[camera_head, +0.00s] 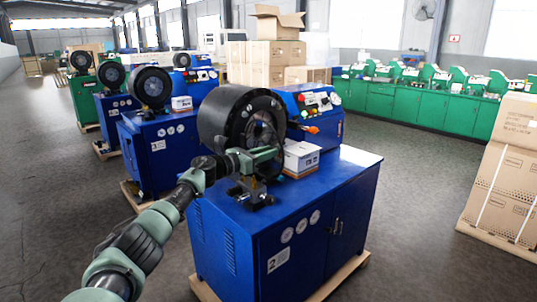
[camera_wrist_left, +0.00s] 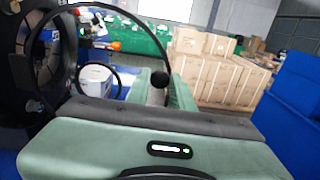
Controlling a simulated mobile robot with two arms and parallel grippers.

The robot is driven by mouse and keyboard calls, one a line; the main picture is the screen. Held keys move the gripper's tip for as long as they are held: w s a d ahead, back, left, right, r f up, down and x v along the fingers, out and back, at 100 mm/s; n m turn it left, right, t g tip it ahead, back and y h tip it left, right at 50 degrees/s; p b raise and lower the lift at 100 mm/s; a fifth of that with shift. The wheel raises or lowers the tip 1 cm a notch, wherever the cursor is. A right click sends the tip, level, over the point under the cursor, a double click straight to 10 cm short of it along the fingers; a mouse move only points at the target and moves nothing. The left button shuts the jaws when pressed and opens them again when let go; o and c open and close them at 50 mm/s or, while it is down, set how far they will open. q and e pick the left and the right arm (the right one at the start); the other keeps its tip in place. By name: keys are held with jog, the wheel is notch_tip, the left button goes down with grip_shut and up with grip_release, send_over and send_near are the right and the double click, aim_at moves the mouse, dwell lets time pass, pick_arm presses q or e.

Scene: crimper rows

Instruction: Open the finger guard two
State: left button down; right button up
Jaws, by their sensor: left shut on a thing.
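Crimper two (camera_head: 318,232) is a blue cabinet with a plate marked 2 and a round black crimping head (camera_head: 222,115) on top. My left gripper (camera_head: 272,153) is at the front of this head. In the left wrist view, a thin dark hoop, apparently the finger guard (camera_wrist_left: 150,28), stands ahead of my left gripper (camera_wrist_left: 158,92). The jaws are shut on a short dark post, apparently the guard's handle (camera_wrist_left: 158,91). Part of the guard is hidden behind the jaws. The head's opening (camera_wrist_left: 42,65) shows at the left of that view. My right gripper is not in view.
A white box (camera_head: 301,157) and a control panel (camera_head: 313,105) with an orange-tipped lever sit beside the head. Other crimpers (camera_head: 160,145) stand in a row at the left. Stacked cartons (camera_head: 505,170) stand at the right. Open floor lies between the cartons and crimper two.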

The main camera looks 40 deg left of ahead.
pick_arm(q)
jog(key=shift+r, duration=0.15)
jog(key=c, duration=1.2)
grip_release()
jog(key=shift+c, duration=0.2)
jog(key=b+v, duration=0.3)
jog(key=v, duration=0.5)
jog(key=shift+w, duration=0.1)
